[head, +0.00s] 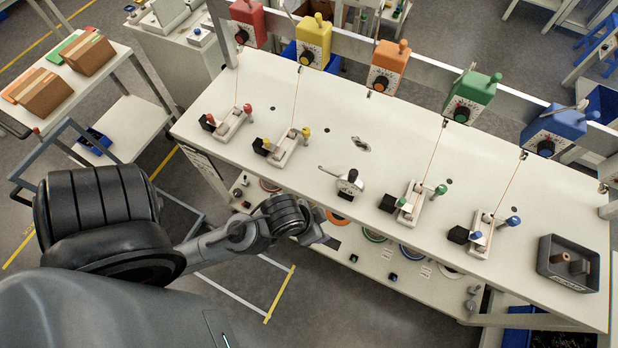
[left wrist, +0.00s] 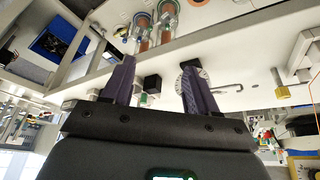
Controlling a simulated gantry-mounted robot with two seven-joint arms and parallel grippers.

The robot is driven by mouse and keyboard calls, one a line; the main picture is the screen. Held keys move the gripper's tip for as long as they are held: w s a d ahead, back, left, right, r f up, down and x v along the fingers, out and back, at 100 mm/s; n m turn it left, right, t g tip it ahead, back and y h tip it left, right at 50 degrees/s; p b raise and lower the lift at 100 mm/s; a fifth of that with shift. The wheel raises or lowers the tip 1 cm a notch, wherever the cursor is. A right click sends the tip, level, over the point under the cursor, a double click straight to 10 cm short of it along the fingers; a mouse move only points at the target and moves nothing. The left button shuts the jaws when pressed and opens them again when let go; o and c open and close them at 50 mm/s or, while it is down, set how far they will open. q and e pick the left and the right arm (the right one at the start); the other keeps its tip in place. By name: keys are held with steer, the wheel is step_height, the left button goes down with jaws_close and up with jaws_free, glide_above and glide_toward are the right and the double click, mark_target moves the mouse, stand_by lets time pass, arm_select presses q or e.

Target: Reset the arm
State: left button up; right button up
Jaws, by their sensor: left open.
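My left arm comes in from the left in the head view, and its wrist end (head: 312,234) is in front of the white workbench (head: 300,120), near its front edge. The fingers do not show clearly there. In the left wrist view my left gripper (left wrist: 157,64) has its two dark fingers spread apart, with nothing held between them. A small black block (left wrist: 152,83) shows in the background between the fingers. My right gripper is in neither view.
Several small fixtures with coloured knobs, such as a red one (head: 229,123) and a blue one (head: 484,236), stand on the bench. Coloured tensioner boxes (head: 387,67) hang behind. A cart with boxes (head: 88,53) stands left.

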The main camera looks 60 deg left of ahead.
arm_select(q)
steer(key=shift+s+a+m+g, duration=0.2)
steer(key=shift+s+g, duration=0.1)
steer(key=shift+s, duration=0.25)
steer(key=shift+s+a+m+g, duration=0.15)
steer(key=shift+s+g, duration=0.15)
steer(key=shift+s, duration=0.2)
steer(key=shift+r, duration=0.1)
step_height(320, 180, up, 13)
steer(key=p, duration=1.3)
stand_by(0.3)
